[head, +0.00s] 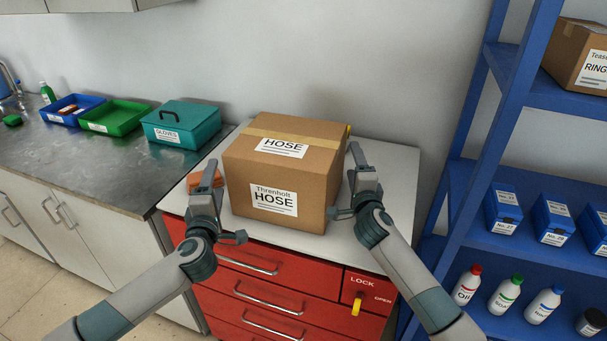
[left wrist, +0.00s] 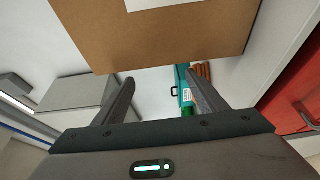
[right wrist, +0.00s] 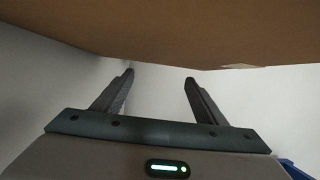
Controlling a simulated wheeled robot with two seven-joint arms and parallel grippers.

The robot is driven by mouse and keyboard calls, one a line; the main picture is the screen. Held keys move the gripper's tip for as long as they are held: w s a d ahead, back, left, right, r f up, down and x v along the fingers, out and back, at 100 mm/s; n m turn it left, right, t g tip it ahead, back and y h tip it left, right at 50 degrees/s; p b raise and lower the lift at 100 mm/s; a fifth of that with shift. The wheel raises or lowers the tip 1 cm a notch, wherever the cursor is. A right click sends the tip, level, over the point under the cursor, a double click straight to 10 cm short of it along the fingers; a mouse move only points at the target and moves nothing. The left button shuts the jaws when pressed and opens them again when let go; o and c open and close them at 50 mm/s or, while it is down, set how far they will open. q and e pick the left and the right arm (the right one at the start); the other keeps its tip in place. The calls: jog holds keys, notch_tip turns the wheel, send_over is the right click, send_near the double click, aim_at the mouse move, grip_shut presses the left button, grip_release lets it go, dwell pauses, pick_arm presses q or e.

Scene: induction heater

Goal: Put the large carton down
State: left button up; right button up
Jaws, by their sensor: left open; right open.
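The large carton (head: 240,165), brown with a tape strip and HOSE labels, appears to rest upright on the pale top (head: 400,165) of the red drawer cabinet. My left gripper (head: 224,200) is open and empty at the carton's left side. My right gripper (head: 346,182) is open and empty at its right side. The carton (left wrist: 150,40) fills the top of the left wrist view, beyond the left fingertips (left wrist: 157,78). In the right wrist view the carton (right wrist: 150,30) spans the top, above the right fingertips (right wrist: 159,77). Whether any finger touches it is unclear.
An orange item (head: 194,181) lies left of the carton, partly hidden. A teal GLOVES box (head: 185,123), a green tray (head: 115,117) and a blue tray (head: 75,109) stand on the left counter. Blue shelving (head: 465,205) with boxes and bottles stands close on the right.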

pick_arm(q)
jog(key=s, duration=0.6)
dwell(0.3)
pick_arm(e)
jog(key=s, duration=1.2)
pick_arm(q)
jog(key=shift+s, duration=0.1)
